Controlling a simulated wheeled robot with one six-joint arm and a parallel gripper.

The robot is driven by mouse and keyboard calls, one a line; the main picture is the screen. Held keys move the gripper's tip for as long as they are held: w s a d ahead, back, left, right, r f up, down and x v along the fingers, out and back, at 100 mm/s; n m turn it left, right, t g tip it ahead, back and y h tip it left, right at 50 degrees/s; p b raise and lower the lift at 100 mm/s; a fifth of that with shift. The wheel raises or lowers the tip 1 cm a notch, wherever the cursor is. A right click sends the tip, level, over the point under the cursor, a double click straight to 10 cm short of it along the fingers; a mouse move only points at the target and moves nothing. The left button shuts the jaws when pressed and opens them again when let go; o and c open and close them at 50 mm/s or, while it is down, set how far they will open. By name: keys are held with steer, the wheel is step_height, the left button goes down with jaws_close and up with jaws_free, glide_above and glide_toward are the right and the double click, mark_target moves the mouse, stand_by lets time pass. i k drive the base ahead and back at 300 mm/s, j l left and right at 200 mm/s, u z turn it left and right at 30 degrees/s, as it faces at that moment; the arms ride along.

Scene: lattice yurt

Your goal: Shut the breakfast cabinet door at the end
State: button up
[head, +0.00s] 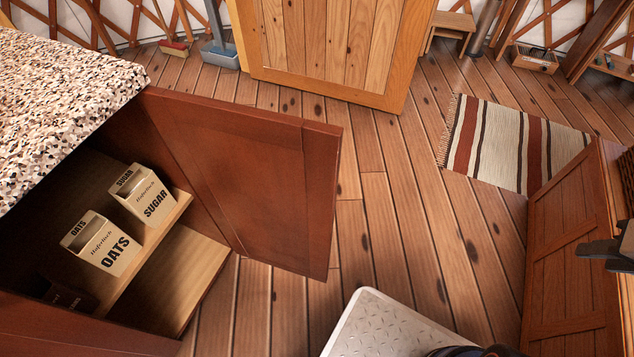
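The breakfast cabinet (60,318) stands at the left under a speckled stone top. Its red-brown door (240,180) is swung wide open and reaches out over the floor to the right. Inside, an oats box (103,243) and a sugar box (145,196) stand on a pale wooden shelf. A dark item lies in shadow near the oats box, too dim to name. What looks like my gripper (600,250) enters at the right edge, dark grey and partly cut off. It is far from the cabinet door and touches nothing of it. Its finger gap is not clear.
A wooden chest-like piece (567,255) stands at the right, below the gripper. A striped rug (515,146) lies on the plank floor. A plank panel (330,45) stands at the back. The floor between door and chest is mostly clear, with my own base at the bottom.

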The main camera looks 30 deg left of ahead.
mark_target(268, 180)
steer(key=i+u, duration=0.2)
steer(key=i, duration=0.35)
steer(key=i+u, duration=0.15)
steer(key=i, duration=0.35)
steer(key=i+l+u, duration=0.2)
steer(key=i, duration=0.35)
steer(key=i+j+u, duration=0.1)
steer(key=i+u, duration=0.2)
steer(key=i, duration=0.25)
steer(key=i+u, duration=0.3)
steer(key=i, duration=0.2)
steer(key=i+l+u, duration=0.3)
steer(key=i, duration=0.25)
steer(key=i+u, duration=0.15)
steer(key=u, duration=3.6)
steer(key=k+l+z, duration=0.1)
steer(key=k, duration=0.3)
